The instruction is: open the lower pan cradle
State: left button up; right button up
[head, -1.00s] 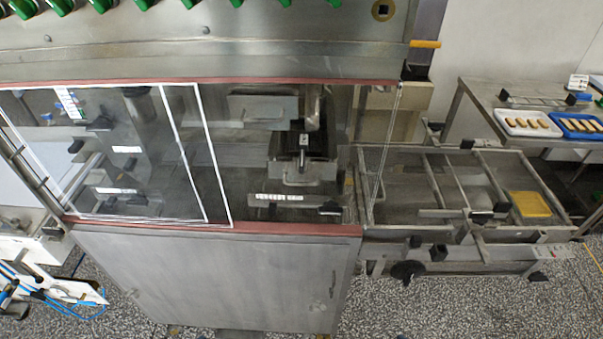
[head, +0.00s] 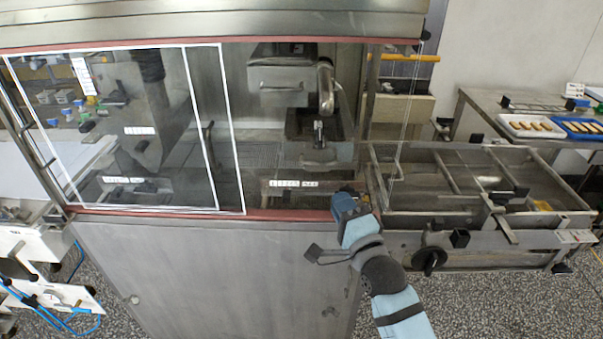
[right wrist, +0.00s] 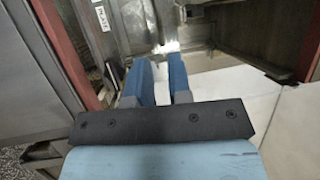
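Inside the machine's cabinet, a grey metal box with a dark open top (head: 340,153) sits below a grey box-shaped housing (head: 283,78). It looks like the lower pan cradle, with a small upright handle (head: 319,132) at its front, but I cannot tell for sure. My right gripper (head: 345,192) is at the right end of the cabinet's red front sill, in front of and below the metal box, apart from it. In the right wrist view, its two blue fingers (right wrist: 160,62) stand apart with nothing between them. My left gripper is not in view.
White-edged clear panels (head: 125,125) cover the left part of the cabinet front; the right part looks uncovered. A red sill (head: 270,213) runs along the bottom edge. A metal frame conveyor (head: 450,215) with a black knob (head: 429,260) stands at the right. A white tray (head: 508,118) lies beyond.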

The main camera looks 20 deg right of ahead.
aim_at(317, 163)
jog(key=p+x, duration=0.1)
jog(key=x, duration=1.2)
jog(key=shift+w+d, duration=0.1)
jog(key=shift+w, duration=0.05)
jog(key=shift+f, duration=0.1)
grip_shut()
